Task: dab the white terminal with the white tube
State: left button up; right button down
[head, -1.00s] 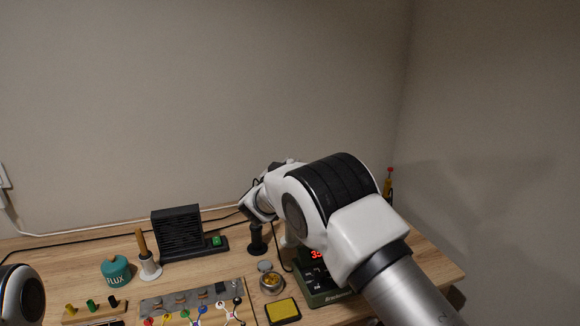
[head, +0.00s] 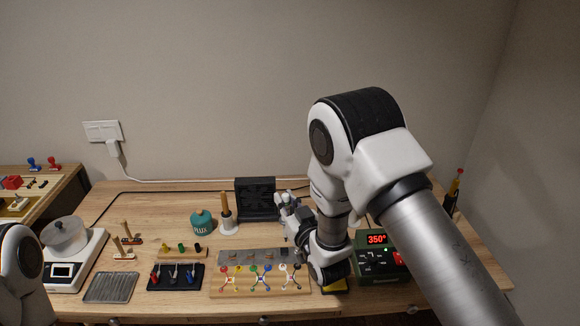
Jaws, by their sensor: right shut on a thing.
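My right gripper (head: 288,228) is above the back edge of the terminal board (head: 217,290), pointing down. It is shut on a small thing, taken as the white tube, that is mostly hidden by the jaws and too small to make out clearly. The board carries a grey strip and coloured terminals along its middle. The white terminal (head: 283,267) is on the right part of the board, below the gripper in the picture; I cannot tell any contact. Only a part of my left arm shows at the left edge; its gripper is out of view.
A station reading 350 (head: 380,262) is to the right. A scale (head: 75,268), grey tray (head: 111,288) and black lead tray (head: 176,278) lie left.

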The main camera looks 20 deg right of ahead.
notch_tip(320, 180, down, 7)
jog(key=s+a+y+b, duration=0.1)
jog(key=b, duration=0.3)
jog(key=shift+a+n, duration=0.25)
jog(key=shift+n, duration=0.15)
jog(key=shift+s+r+b, duration=0.15)
jog(key=shift+s+b, duration=0.05)
jog(key=shift+b, duration=0.15)
dwell(0.7)
jog(key=shift+f+b, duration=0.55)
jog(key=shift+f, duration=0.15)
jog(key=shift+b, duration=0.3)
dwell(1.0)
